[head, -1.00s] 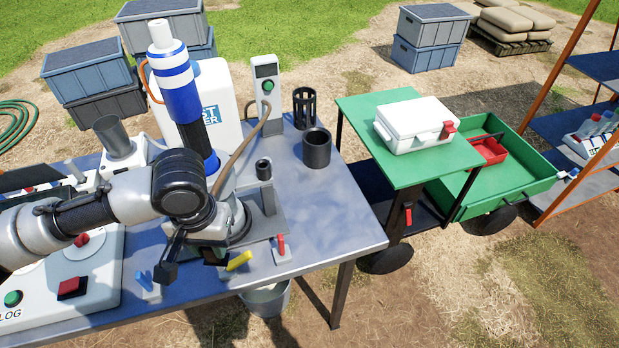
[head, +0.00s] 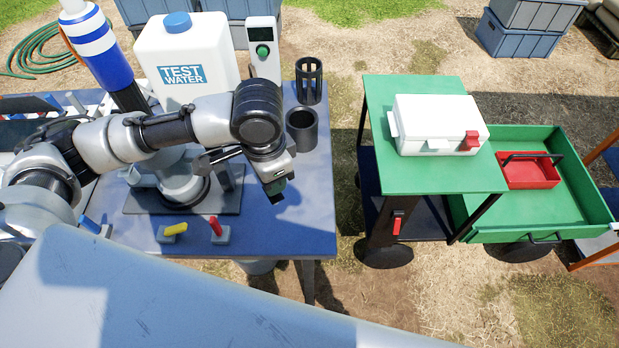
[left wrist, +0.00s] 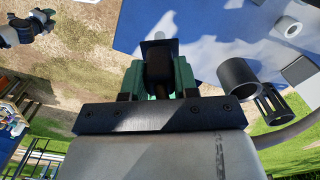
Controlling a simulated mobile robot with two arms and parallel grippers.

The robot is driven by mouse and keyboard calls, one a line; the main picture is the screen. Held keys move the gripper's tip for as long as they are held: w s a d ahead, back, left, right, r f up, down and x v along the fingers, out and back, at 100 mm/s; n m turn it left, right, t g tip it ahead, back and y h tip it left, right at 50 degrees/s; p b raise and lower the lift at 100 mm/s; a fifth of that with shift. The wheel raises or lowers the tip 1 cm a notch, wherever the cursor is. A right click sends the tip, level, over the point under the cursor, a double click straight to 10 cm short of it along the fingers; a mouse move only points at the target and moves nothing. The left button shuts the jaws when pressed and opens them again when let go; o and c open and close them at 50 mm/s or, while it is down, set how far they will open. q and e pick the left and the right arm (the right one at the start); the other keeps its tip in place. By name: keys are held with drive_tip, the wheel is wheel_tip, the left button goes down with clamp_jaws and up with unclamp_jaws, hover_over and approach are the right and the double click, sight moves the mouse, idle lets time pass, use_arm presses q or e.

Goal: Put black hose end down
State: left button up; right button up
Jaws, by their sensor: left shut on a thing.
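My left gripper (head: 277,186) is above the right part of the blue-grey table, pointing down. In the left wrist view its green fingers (left wrist: 158,80) are shut on a dark piece, the black hose end (left wrist: 158,62), mostly hidden between them. A grey curved hose (left wrist: 292,136) shows at the right of that view. The black open cup (head: 302,128) stands on the table just beyond and right of the gripper; it also shows in the left wrist view (left wrist: 238,78). A grey arm part of mine is at that view's upper left; its finger state is unclear.
A black slotted holder (head: 308,80) stands behind the cup. The white water container (head: 187,65) and meter (head: 263,50) are at the back. Yellow (head: 175,229) and red (head: 215,225) levers sit near the front edge. A green cart (head: 384,180) stands to the right.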

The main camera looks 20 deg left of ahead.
use_arm(q)
drive_tip(key=w+d+r+m+p, duration=0.1)
drive_tip(key=d+m, duration=0.3)
drive_tip(key=m, duration=1)
drive_tip(key=w+d+m+p, duration=0.1)
drive_tip(key=d+m+p, duration=0.15)
drive_tip(key=m, duration=1.15)
drive_tip(key=w+a+f+p, duration=0.3)
drive_tip(key=w+a+f, duration=0.1)
drive_tip(key=w+f, duration=0.6)
drive_tip(key=shift+w+a+f, duration=0.2)
drive_tip(key=shift+a+f, duration=0.15)
drive_tip(key=shift+a, duration=0.05)
use_arm(e)
wheel_tip(320, 180, up, 7)
drive_tip(key=shift+a+r, duration=0.15)
drive_tip(key=shift+a, duration=0.1)
use_arm(q)
drive_tip(key=shift+f, duration=0.1)
